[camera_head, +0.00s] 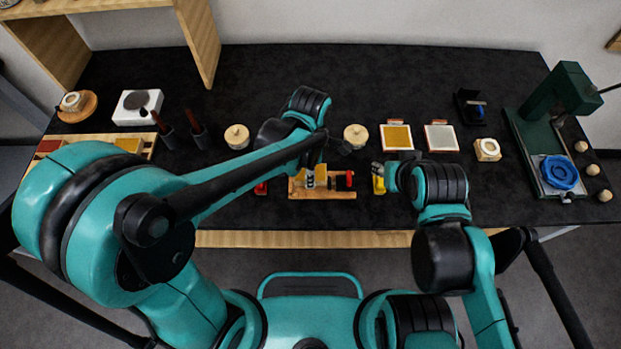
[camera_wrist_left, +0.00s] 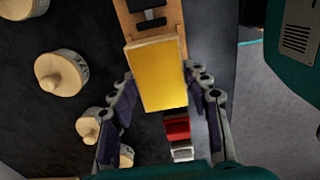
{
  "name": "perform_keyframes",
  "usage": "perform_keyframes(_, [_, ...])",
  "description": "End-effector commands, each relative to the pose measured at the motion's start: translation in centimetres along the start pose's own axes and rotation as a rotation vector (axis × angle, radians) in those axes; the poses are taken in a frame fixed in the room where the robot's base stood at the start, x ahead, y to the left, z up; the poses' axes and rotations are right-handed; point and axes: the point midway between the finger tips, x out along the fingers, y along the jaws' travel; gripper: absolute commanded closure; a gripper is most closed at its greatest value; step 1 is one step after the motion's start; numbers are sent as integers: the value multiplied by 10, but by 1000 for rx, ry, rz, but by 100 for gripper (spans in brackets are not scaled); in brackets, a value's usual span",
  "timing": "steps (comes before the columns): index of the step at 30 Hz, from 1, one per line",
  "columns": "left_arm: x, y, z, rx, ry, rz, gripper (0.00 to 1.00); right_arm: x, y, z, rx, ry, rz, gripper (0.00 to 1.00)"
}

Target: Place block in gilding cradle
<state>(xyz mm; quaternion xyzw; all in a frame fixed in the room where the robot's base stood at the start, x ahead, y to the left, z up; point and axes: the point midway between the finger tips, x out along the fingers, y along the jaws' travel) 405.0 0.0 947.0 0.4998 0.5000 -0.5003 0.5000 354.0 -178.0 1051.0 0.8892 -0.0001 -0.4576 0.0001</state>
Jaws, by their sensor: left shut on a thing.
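My left gripper (camera_wrist_left: 160,82) is shut on the block (camera_wrist_left: 157,72), whose yellow-gold face shows between the fingers in the left wrist view. In the head view the left gripper (camera_head: 313,163) is over the wooden gilding cradle (camera_head: 298,189), which has black and red fittings. The cradle's wood and a black fitting (camera_wrist_left: 151,20) also show beyond the block in the left wrist view. Whether the block touches the cradle is hidden. My right gripper (camera_head: 383,175) is beside a small yellow object (camera_head: 379,186), right of the cradle; its fingers are not clear.
A red object (camera_head: 261,188) lies left of the cradle. Lidded round jars (camera_head: 237,136) (camera_head: 356,135) and gold and silver panels (camera_head: 397,137) (camera_head: 441,138) stand behind. A green press (camera_head: 560,105) is at the right.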

Motion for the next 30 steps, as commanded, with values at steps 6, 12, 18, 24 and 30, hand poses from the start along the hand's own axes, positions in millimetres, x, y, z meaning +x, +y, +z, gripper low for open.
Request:
perform_keyframes(6, [28,1,0,0,0,0,82,11,0,8,0,0,0,60])
perform_keyframes(12, [40,0,0,0,0,0,82,14,0,10,0,0,0,60])
perform_keyframes(18, [41,0,0,0,0,0,82,15,0,10,0,0,0,60])
perform_keyframes(24, [43,0,0,0,0,0,32,16,0,12,0,0,0,60])
perform_keyframes(30, [43,0,0,0,0,0,32,16,0,12,0,0,0,60])
